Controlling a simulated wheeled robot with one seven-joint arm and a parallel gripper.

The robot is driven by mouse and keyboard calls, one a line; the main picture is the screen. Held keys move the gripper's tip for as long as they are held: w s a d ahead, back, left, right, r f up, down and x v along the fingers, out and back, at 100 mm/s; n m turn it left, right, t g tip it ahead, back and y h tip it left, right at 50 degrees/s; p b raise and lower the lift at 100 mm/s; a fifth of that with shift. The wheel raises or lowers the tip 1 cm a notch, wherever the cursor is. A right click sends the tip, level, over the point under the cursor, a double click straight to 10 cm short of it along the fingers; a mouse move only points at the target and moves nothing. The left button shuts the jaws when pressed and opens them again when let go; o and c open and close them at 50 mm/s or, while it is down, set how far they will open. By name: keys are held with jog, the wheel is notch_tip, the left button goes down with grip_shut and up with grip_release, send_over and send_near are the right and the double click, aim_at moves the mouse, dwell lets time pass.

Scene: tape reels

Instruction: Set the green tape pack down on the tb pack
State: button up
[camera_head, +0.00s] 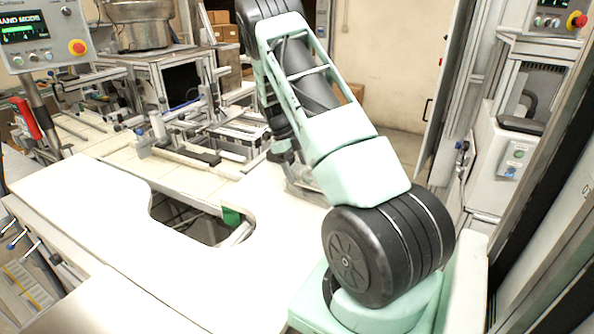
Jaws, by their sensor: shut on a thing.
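My arm rises from the lower right, bends at the top and comes back down behind its own pale green link. The end of the arm is hidden behind that link, so my gripper and anything in it do not show. No green tape pack and no tb pack can be made out for sure. A small dark green patch (231,216) shows at the right edge of the table's cut-out; I cannot tell what it is.
The white table (90,215) is bare at left and front, with a curved cut-out (190,222) in its middle. Metal rails and fixtures (205,150) stand behind it. A control panel (45,35) is at upper left. A machine cabinet (515,160) stands at right.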

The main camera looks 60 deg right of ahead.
jog(key=shift+f, duration=0.9)
jog(key=shift+f, duration=0.1)
jog(key=o, duration=1.1)
jog(key=b+v, duration=0.3)
jog(key=v, duration=0.9)
jog(key=shift+a+b, duration=0.1)
jog(key=shift+b, duration=0.3)
